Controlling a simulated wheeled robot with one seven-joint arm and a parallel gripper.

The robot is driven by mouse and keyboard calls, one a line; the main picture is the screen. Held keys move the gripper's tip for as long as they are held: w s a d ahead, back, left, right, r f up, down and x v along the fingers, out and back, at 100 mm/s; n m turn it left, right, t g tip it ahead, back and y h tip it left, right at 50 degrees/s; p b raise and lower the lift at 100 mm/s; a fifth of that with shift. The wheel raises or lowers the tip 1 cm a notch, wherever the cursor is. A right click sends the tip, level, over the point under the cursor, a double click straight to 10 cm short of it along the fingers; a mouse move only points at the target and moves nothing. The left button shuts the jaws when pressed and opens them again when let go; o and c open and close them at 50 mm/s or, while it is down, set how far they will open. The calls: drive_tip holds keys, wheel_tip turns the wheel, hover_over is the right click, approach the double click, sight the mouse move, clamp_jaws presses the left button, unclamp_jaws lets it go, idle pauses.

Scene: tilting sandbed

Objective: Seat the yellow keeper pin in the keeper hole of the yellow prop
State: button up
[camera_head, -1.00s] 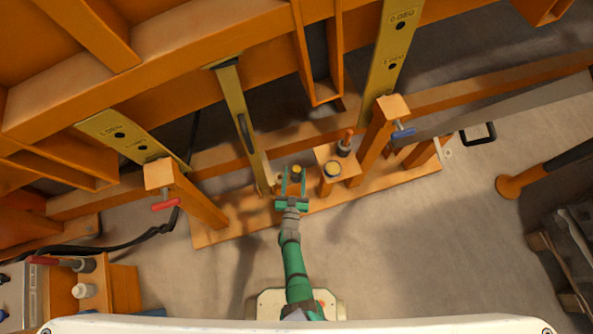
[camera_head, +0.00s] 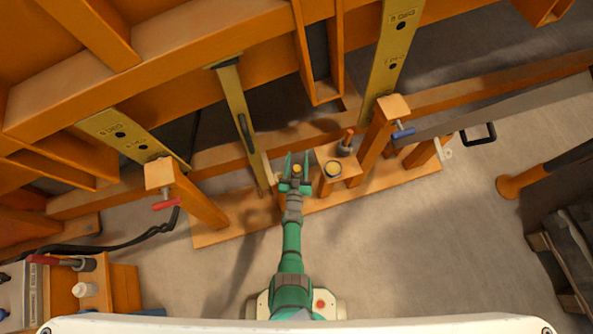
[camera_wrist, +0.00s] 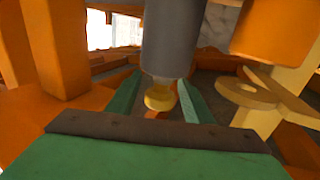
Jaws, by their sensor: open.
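The yellow prop (camera_head: 238,115) leans down from the orange frame to the base beam, left of my gripper. Its lower end seems to be the pale yellow part with a flat ring (camera_wrist: 262,98) on the right of the wrist view. My gripper (camera_head: 296,164) is open, with its green fingers on either side of a small yellow round head (camera_head: 297,169), apparently the keeper pin. In the wrist view the yellow head (camera_wrist: 160,97) lies between the fingers, at the end of a thick grey cylinder (camera_wrist: 180,40). Finger contact and the keeper hole cannot be made out.
An orange post with a blue handle (camera_head: 403,133) is farther right. Floor in front is open.

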drive_tip(key=shift+c, duration=0.4)
drive_tip(key=c, duration=1.1)
drive_tip(key=shift+o, duration=0.2)
drive_tip(key=shift+r, duration=0.1)
